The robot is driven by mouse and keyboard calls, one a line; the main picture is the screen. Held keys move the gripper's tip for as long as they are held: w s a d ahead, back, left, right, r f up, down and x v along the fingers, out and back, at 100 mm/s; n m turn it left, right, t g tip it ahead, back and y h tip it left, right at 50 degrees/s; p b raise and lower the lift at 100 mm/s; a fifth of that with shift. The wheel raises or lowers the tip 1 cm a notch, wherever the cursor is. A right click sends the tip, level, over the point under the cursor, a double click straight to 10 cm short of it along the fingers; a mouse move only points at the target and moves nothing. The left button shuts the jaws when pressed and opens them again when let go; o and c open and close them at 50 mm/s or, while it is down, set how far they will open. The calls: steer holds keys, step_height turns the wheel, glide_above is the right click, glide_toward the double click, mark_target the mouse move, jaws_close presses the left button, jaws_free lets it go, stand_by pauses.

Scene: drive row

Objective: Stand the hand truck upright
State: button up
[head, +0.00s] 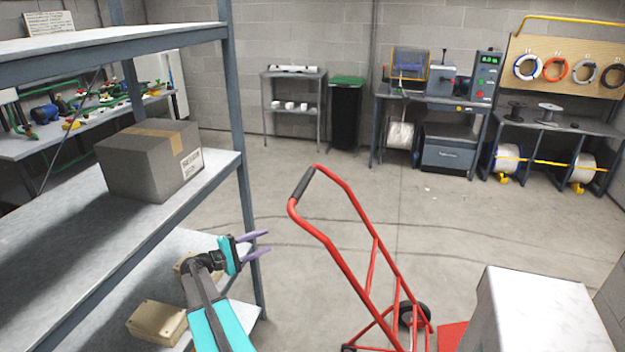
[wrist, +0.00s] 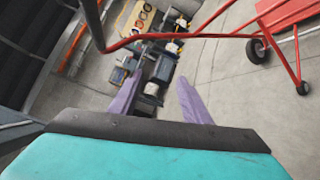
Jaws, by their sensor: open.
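The red hand truck (head: 373,255) stands tilted in the head view, its black handle grip (head: 302,184) at the upper left and a black wheel (head: 415,316) at the lower right. Part of its red toe plate (head: 452,336) shows; the rest is cut off or hidden. My gripper (head: 267,243) is open and empty, left of the handle and apart from it. In the wrist view, my gripper (wrist: 162,72) points past the truck's red frame (wrist: 215,36), which crosses the top; its wheels (wrist: 257,50) are at the right.
A grey shelf (head: 60,232) with a cardboard box (head: 150,160) stands close on the left, beside my arm. A pale box-like block (head: 540,305) is at the lower right, near the truck. Benches (head: 430,98) line the back wall. The floor between is clear.

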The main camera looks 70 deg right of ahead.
mark_target(308, 182)
steer(key=s+d+r+m+g, duration=0.1)
steer(key=s+d+r, duration=0.1)
steer(key=d+r, duration=0.2)
steer(key=s+d+r+g+h+p, duration=0.1)
steer(key=d+r, duration=0.3)
steer(key=r, duration=0.6)
steer(key=shift+s+d+r+m+g+h, duration=0.2)
steer(key=shift+s+d+m+g+h, duration=0.15)
steer(key=shift+s+g, duration=0.35)
steer(key=p+x, duration=0.4)
steer(key=x, duration=0.9)
steer(key=shift+s+d+r+p, duration=0.1)
steer(key=shift+s+d+p, duration=0.05)
steer(key=shift+p, duration=0.15)
jaws_close()
steer(key=shift+s+r, duration=0.1)
steer(key=shift+s, duration=0.1)
